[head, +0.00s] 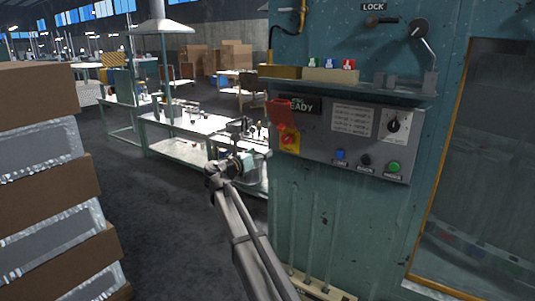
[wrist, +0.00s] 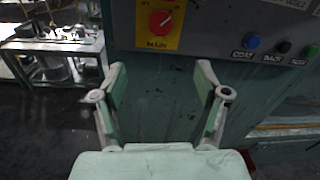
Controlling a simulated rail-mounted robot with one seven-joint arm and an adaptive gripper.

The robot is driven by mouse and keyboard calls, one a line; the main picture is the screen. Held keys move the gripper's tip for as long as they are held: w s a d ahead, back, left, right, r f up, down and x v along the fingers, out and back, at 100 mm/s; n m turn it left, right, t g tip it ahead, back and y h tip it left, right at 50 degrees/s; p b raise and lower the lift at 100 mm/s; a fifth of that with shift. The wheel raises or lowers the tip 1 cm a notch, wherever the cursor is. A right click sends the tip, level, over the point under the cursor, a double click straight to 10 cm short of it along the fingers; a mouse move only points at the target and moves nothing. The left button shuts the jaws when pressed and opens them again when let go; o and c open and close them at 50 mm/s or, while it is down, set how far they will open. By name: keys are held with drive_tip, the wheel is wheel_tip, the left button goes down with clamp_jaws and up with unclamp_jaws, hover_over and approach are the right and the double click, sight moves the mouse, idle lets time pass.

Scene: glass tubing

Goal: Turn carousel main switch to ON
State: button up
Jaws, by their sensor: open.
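The main switch (head: 289,140) is a round red knob on a yellow plate at the left end of the grey control panel. It also shows at the top of the wrist view (wrist: 160,21), with "MAIN" written below the knob. The knob has a small pale mark, but I cannot read its setting for sure. My gripper (wrist: 161,78) is open and empty, its two fingers spread wide below the switch and apart from it.
A red flap or tag (head: 281,114) is just above the switch. A black selector (head: 393,125) and blue, black and green buttons (head: 394,167) are further right. A shelf (head: 350,86) juts out above the panel. Stacked boxes (head: 45,170) stand left, worktables (head: 190,125) behind.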

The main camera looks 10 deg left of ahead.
drive_tip(key=s+d+f+m+g+y, duration=0.1)
drive_tip(key=s+f+m+g, duration=0.1)
drive_tip(key=f, duration=0.6)
drive_tip(key=s+d+f+m+g+y, duration=0.1)
drive_tip(key=s+d+f+m+g, duration=0.1)
drive_tip(key=s+f+m, duration=0.2)
drive_tip(key=s+d+f+m+g, duration=0.1)
drive_tip(key=f+m, duration=0.6)
drive_tip(key=f, duration=0.7)
drive_tip(key=shift+s+d+f+m+g+y, duration=0.15)
drive_tip(key=shift+s+d+m+g+y, duration=0.35)
drive_tip(key=shift+s, duration=0.45)
drive_tip(key=shift+a, duration=0.1)
